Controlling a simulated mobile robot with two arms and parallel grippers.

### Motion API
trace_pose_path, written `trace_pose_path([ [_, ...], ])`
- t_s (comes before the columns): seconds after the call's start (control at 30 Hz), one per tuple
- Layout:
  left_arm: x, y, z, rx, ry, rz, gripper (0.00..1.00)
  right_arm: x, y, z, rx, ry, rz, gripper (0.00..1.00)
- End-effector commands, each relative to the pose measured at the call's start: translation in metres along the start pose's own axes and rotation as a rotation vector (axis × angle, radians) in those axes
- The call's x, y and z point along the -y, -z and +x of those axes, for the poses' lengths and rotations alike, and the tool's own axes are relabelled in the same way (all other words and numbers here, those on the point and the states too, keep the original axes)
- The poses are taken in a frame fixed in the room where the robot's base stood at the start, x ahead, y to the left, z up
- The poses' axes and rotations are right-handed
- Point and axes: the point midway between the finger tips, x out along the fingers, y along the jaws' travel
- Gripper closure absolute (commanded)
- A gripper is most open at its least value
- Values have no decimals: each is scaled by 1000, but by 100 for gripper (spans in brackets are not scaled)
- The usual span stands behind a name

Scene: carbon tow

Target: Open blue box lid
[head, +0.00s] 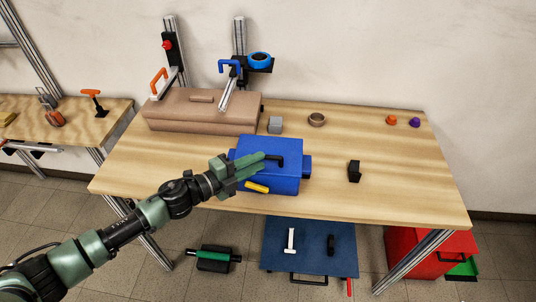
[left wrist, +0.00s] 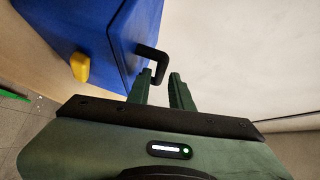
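The blue box (head: 270,178) stands on the wooden table with its lid (head: 262,148) down. A black bar handle (head: 279,160) sits on the lid and a yellow piece (head: 256,187) is on the box's front. In the left wrist view the box (left wrist: 70,28), yellow piece (left wrist: 80,66) and handle (left wrist: 152,58) also show. My left gripper (head: 264,162) is over the lid at the handle. Its fingers (left wrist: 160,80) are apart, with the handle's end at the gap between the tips; I cannot tell whether they touch it. My right gripper is not in view.
A brown case (head: 200,118) lies behind the box at left. A grey cube (head: 275,125), a ring (head: 317,119) and a black block (head: 354,171) are on the table (head: 400,190). The right part of the table is mostly clear.

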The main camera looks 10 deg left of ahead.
Motion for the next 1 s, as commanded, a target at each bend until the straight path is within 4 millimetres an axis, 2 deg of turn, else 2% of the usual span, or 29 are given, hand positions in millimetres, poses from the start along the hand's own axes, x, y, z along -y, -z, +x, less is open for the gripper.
trace_pose_path([
  [0.1,3,1,21,0,2,-2,79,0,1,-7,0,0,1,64],
  [0.3,1,0,42,2,2,-1,79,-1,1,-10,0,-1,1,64],
  [0.63,0,0,46,2,0,-1,79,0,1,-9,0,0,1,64],
  [0.7,0,0,46,2,0,-1,98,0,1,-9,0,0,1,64],
  [1.0,0,0,45,2,0,-2,100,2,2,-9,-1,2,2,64],
])
